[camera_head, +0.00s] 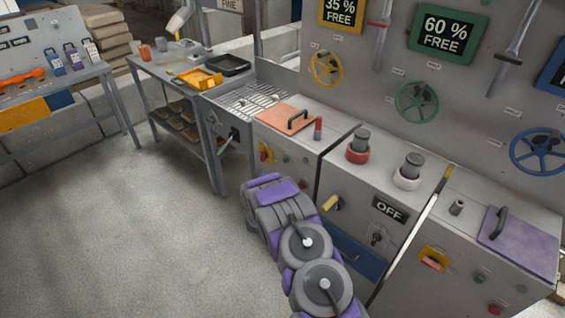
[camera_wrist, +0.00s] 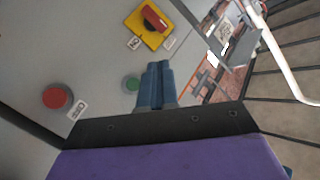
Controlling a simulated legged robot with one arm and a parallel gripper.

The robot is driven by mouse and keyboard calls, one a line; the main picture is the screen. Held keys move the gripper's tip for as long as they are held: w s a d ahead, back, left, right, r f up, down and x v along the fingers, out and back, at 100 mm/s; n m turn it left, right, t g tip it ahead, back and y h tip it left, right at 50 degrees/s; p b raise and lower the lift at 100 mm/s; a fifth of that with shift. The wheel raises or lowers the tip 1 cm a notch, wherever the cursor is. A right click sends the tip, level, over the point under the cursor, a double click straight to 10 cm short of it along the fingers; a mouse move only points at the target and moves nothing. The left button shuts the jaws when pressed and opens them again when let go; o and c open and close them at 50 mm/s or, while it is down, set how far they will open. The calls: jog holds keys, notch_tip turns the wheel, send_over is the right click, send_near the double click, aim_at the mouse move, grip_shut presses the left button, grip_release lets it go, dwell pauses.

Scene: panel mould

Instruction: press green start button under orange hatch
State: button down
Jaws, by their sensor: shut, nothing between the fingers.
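The orange hatch (camera_head: 286,118) with its dark handle lies closed on top of a grey cabinet at the middle of the head view. A small green button (camera_head: 285,158) is on the cabinet's front face below it. In the wrist view, a green button (camera_wrist: 131,84) sits in a grey panel just left of my gripper (camera_wrist: 154,66). My gripper's two blue-grey fingers are shut together and empty. The fingertips are beside the button in the picture; I cannot tell how far they are from the panel. My gripper's tips are hidden in the head view.
In the wrist view, a red button (camera_wrist: 57,97) lies farther left and a red switch on a yellow plate (camera_wrist: 150,25) lies above. A cabinet marked OFF (camera_head: 389,209) and one with a purple hatch (camera_head: 519,241) stand to the right. The floor (camera_head: 130,235) at left is clear.

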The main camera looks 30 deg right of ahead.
aim_at(285, 160)
jog(key=w+d+b, duration=0.2)
jog(key=d, duration=0.7)
jog(key=shift+w+f, duration=0.15)
jog(key=shift+w, duration=0.25)
jog(key=shift+a, duration=0.25)
jog(key=shift+d, duration=0.15)
dwell(1.2)
jog(key=shift+w+d, duration=0.1)
jog(key=shift+d, duration=0.2)
jog(key=shift+w+d+r, duration=0.2)
jog(key=shift+d, duration=0.25)
dwell(0.8)
jog(key=shift+s+a, duration=0.1)
jog(key=shift+a, duration=0.05)
jog(key=shift+s+a+p, duration=0.25)
jog(key=shift+a+p, duration=0.15)
jog(key=shift+a, duration=0.25)
